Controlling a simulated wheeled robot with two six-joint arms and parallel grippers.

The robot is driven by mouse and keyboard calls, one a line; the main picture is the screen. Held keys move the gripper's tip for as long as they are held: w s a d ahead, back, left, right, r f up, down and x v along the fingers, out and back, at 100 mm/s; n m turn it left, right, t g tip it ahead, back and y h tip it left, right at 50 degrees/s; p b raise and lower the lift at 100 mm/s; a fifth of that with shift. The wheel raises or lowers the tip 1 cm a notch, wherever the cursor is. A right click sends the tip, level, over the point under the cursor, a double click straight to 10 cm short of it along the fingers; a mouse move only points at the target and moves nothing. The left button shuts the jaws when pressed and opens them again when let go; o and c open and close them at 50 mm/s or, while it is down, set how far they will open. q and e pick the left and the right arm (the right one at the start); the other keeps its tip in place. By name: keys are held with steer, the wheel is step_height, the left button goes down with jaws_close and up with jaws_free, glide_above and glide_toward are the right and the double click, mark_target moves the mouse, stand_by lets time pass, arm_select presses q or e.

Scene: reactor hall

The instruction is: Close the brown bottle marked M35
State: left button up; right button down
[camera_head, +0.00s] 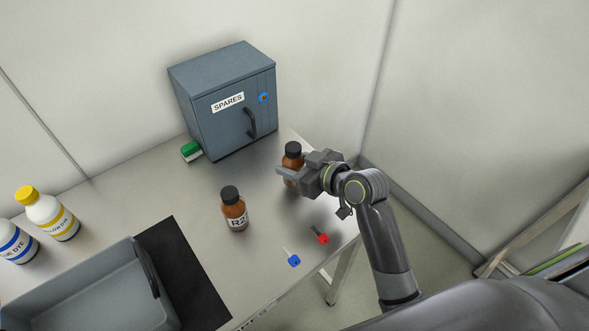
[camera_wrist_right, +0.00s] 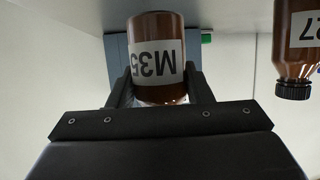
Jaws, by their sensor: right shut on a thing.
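The brown bottle marked M35 (camera_wrist_right: 155,62) shows upside down in the right wrist view, between the fingers of my right gripper (camera_head: 299,169). The gripper is shut on its body, from the side. In the head view the M35 bottle (camera_head: 290,163) is at the table's back right edge, partly hidden by the gripper, and looks upright. A black cap (camera_head: 293,148) sits on its top; I cannot tell how tight it is. Whether the bottle touches the table is unclear. My left gripper is not in view.
Another brown bottle (camera_head: 234,212) with a black cap stands nearby. Red (camera_head: 322,238) and blue (camera_head: 293,260) keys lie near the right edge. A SPARES cabinet (camera_head: 225,98), green-and-white item (camera_head: 191,151), grey bin (camera_head: 90,284) and dye bottles (camera_head: 50,217) are around.

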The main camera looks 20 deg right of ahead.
steer(key=shift+f, duration=1.05)
steer(key=shift+f, duration=0.2)
steer(key=c, duration=0.7)
jaws_free()
steer(key=shift+r, duration=0.1)
steer(key=shift+r, duration=0.15)
steer(key=v, duration=1.2)
